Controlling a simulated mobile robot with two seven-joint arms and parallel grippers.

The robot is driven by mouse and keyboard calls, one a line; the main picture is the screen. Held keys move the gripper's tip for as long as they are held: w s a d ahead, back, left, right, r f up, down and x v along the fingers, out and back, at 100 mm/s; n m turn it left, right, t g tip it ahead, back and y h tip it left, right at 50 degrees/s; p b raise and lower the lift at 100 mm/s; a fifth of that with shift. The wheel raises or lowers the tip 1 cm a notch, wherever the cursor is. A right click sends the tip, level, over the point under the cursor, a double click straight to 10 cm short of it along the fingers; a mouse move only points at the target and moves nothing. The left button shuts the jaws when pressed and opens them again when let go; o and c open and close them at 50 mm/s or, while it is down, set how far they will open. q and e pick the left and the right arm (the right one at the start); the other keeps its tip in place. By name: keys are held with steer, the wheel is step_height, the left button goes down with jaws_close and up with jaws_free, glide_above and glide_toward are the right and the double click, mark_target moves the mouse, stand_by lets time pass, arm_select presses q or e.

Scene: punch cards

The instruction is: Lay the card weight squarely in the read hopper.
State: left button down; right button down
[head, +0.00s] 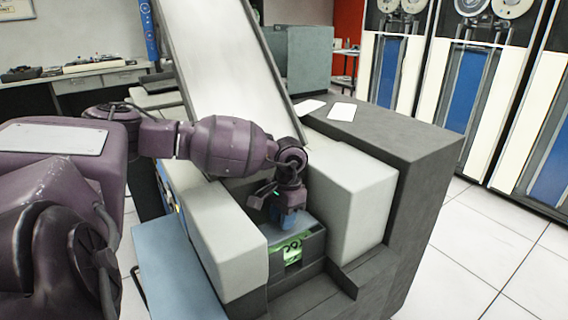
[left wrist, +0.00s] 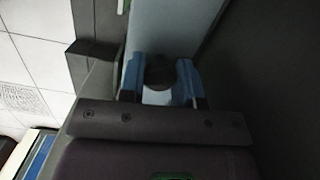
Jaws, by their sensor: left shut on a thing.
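My left gripper (head: 287,219) points down into the read hopper (head: 316,247), the dark recess between two pale blocks of the machine. Its blue fingers are shut on the dark round knob (left wrist: 160,70) of the card weight, seen in the left wrist view between the fingertips (left wrist: 161,85). The weight's pale blue-grey plate (left wrist: 175,28) lies under the fingers; in the head view its grey top (head: 272,232) shows beside them. The gripper hides part of the plate, and I cannot tell whether it rests fully flat. My right gripper is not in view.
A green-lit label (head: 292,250) is on the hopper front. Pale blocks stand left (head: 222,240) and right (head: 352,200) of the recess. A long sloping white panel (head: 222,70) rises behind my arm. White cards (head: 341,111) lie on the machine top. Tape cabinets (head: 470,90) stand at right.

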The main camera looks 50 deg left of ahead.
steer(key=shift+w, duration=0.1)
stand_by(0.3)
arm_select(q)
steer(key=shift+f, duration=0.1)
steer(key=shift+f, duration=0.5)
steer(key=shift+f+b, duration=0.55)
steer(key=shift+f, duration=0.25)
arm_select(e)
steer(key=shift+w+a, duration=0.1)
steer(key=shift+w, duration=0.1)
arm_select(q)
steer(key=c, duration=0.7)
jaws_free()
steer(key=shift+c, duration=0.2)
